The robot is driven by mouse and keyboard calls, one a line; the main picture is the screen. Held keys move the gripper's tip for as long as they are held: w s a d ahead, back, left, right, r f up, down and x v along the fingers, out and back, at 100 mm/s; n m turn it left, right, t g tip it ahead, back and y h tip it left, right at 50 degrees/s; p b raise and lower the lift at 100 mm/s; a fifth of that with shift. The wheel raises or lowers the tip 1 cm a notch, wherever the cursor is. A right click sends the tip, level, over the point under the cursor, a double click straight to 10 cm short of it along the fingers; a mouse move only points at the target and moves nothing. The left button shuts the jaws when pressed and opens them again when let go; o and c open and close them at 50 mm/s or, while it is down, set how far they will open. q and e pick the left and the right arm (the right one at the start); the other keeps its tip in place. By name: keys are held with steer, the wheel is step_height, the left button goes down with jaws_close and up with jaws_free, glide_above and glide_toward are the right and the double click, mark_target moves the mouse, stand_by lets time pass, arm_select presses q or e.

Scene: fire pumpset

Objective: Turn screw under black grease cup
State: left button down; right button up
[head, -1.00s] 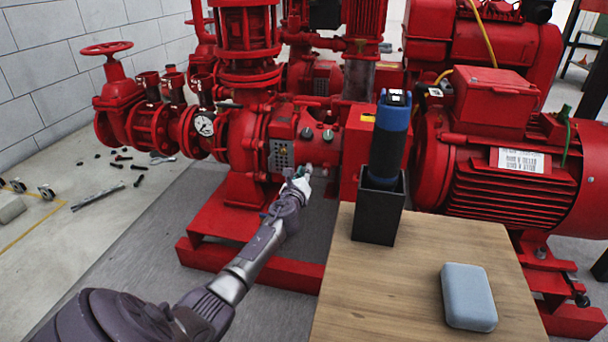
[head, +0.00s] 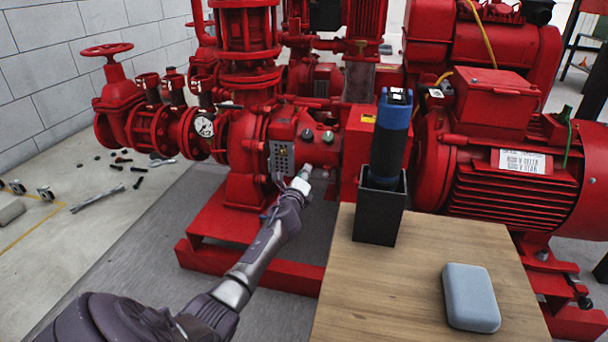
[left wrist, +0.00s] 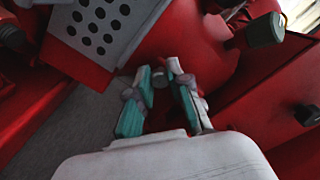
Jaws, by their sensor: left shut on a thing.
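The red pump housing (head: 325,152) carries two small dark cups on top, a black grease cup (head: 307,133) and a greener one (head: 328,136). A small pale metal screw (head: 308,168) sits on the housing face below the black cup. My left gripper (head: 305,173) reaches it from the lower left and is shut on it. In the left wrist view the teal-padded fingers (left wrist: 163,72) close toward each other against the red housing; the screw is mostly hidden between them. My right gripper is not in view.
A perforated grey plate (head: 281,157) is fixed just left of the gripper. A wooden table (head: 420,290) at front right holds a black holder (head: 378,218) with a blue-black device and a grey case (head: 470,297). Loose bolts and tools lie on the floor at left.

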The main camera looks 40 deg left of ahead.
arm_select(q)
steer(key=shift+f, duration=0.1)
steer(key=c, duration=1.1)
jaws_free()
steer(key=v, duration=1.2)
steer(key=shift+s, duration=0.1)
